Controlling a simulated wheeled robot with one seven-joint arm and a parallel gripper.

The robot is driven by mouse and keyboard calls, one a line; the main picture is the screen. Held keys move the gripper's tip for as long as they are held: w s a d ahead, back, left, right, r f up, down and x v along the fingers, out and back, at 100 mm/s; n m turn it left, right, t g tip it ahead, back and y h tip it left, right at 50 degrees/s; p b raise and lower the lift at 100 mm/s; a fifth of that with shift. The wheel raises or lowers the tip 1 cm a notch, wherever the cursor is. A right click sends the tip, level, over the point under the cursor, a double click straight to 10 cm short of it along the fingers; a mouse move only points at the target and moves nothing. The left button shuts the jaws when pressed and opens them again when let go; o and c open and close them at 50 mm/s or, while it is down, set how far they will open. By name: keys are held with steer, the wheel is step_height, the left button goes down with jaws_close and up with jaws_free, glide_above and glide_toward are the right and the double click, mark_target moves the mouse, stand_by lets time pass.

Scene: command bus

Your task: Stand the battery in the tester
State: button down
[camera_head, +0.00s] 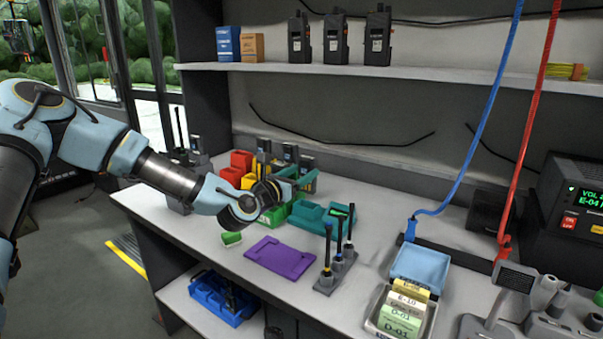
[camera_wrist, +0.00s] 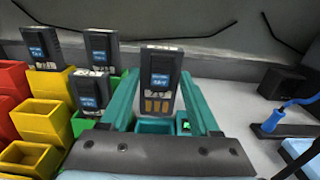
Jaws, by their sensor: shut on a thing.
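My gripper (camera_wrist: 160,88) is shut on a dark grey battery (camera_wrist: 161,68) with a blue label and copper contacts at its lower end. The battery is upright between the two teal fingers. Below it in the wrist view is the teal tester, with an open pocket (camera_wrist: 155,127) and a small green-lit display (camera_wrist: 185,125). The battery's lower end shows above the pocket; the exact gap cannot be told. In the head view the teal tester (camera_head: 312,214) is on the bench, just right of and nearer than my gripper (camera_head: 298,180).
Red, yellow (camera_wrist: 45,122) and green bins stand left, some holding other batteries (camera_wrist: 101,46). A purple tray (camera_head: 280,258), a grey stand with antennas (camera_head: 335,273) and a card box (camera_head: 402,312) occupy the front bench. Blue (camera_head: 480,120) and red cables hang at right.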

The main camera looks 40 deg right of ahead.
steer(key=shift+f+b, duration=2.35)
steer(key=shift+f, duration=1.15)
steer(key=shift+f, duration=0.2)
steer(key=shift+c, duration=0.2)
jaws_free()
steer(key=b+v, duration=0.2)
steer(key=v, duration=0.9)
